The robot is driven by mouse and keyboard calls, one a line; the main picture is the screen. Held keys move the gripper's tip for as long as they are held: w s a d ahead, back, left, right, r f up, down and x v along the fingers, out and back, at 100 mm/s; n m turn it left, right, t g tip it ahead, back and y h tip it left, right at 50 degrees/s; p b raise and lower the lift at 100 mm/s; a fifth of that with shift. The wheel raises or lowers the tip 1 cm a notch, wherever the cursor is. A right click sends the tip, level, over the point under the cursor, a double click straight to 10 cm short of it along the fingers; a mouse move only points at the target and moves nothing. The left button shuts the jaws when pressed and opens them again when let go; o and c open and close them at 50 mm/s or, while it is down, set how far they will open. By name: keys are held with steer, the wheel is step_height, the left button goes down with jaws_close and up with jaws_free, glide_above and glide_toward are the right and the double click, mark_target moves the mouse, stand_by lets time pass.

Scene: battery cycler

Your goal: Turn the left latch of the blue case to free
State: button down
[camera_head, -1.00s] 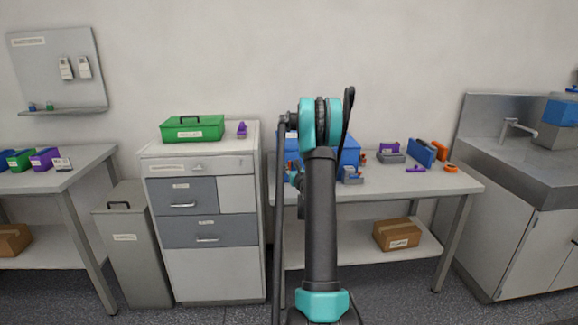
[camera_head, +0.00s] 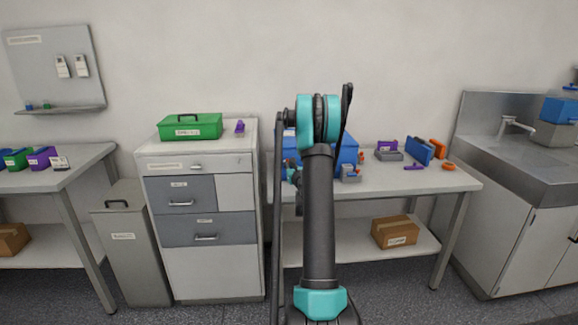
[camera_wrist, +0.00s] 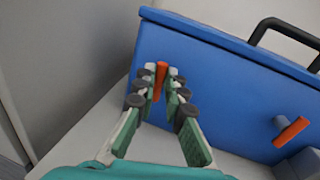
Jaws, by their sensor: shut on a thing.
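The blue case (camera_wrist: 215,85) fills much of the wrist view, its front face towards me. In the head view the blue case (camera_head: 347,151) stands on the middle bench, partly hidden behind my arm. The left latch (camera_wrist: 160,80) is an orange bar, close to upright and tilted slightly. My gripper (camera_wrist: 161,78) is shut on this latch, one finger on each side of it. The right latch (camera_wrist: 291,131) is an orange bar on a blue stub, slanted, and clear of my gripper. In the head view my gripper is mostly hidden by my arm.
A black handle (camera_wrist: 284,32) arches over the case lid. A grey block (camera_wrist: 302,163) sits by the case's lower right. On the bench, blue and orange parts (camera_head: 419,151) lie to the right. A green case (camera_head: 190,127) stands on the drawer cabinet (camera_head: 207,210) to the left.

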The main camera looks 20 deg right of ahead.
steer(key=n+g+h, duration=0.1)
steer(key=n, duration=0.4)
steer(key=a+n+h, duration=0.1)
steer(key=n, duration=0.3)
steer(key=n+g, duration=0.1)
steer(key=n, duration=0.4)
steer(key=shift+w+a+f+n+g+h, duration=0.2)
steer(key=shift+f+n+g+h, duration=0.1)
steer(key=shift+f+h, duration=0.1)
stand_by(0.4)
steer(key=c, duration=1.6)
jaws_free()
steer(key=shift+s, duration=0.1)
